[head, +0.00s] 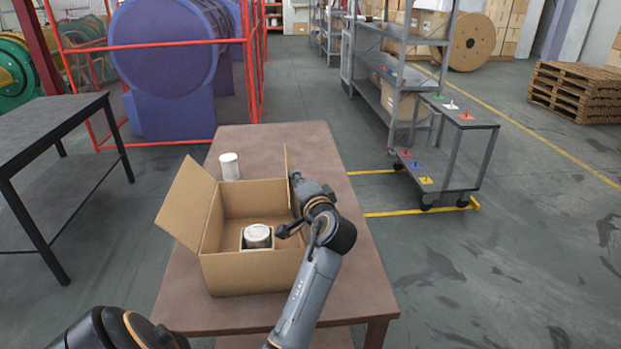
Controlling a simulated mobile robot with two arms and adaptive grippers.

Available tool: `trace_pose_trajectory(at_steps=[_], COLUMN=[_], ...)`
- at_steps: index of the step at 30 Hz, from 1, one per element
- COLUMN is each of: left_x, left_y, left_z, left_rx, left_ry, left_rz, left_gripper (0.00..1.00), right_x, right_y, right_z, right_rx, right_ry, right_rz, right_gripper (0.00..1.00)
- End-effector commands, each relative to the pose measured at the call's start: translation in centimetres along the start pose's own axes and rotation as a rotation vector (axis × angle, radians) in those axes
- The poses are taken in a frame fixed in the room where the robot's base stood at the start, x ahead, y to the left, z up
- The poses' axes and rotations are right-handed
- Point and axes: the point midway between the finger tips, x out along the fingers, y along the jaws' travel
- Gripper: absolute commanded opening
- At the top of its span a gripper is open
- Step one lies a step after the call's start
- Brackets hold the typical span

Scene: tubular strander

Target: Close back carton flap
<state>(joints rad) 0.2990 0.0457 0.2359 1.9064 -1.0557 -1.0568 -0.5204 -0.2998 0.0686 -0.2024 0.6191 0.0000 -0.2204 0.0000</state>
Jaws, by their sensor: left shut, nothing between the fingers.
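An open brown carton (230,273) stands on the brown table. Its left flap (187,203) leans outward, and its right flap (287,168) stands upright, nearly edge-on. I cannot make out the back flap clearly beyond the back edge. A pale round can (258,234) sits inside near the front, in a small square holder.
A white cylinder (229,166) stands on the table (342,283) behind the carton. A dark workbench (50,125) is at the left. A grey cart (448,172) stands at the right. The back of the table is mostly clear.

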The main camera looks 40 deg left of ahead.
Motion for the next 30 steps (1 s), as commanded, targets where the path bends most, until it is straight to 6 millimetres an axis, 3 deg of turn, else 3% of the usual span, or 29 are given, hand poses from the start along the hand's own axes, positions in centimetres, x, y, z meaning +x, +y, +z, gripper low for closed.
trace_pose_trajectory(at_steps=[18,30], left_x=[1.4,2.0], left_y=[0.3,1.6], left_z=[6.0,8.2], left_rx=[-0.556,-0.795], left_ry=[-0.002,0.0], left_rz=[0.139,0.199], left_gripper=[0.0,0.0], right_x=[-1.4,-2.0], right_y=[1.2,1.2], right_z=[0.0,0.0], right_rx=[-0.002,-0.002], right_ry=[-0.001,-0.001], right_rz=[0.014,0.014], right_gripper=[1.0,1.0])
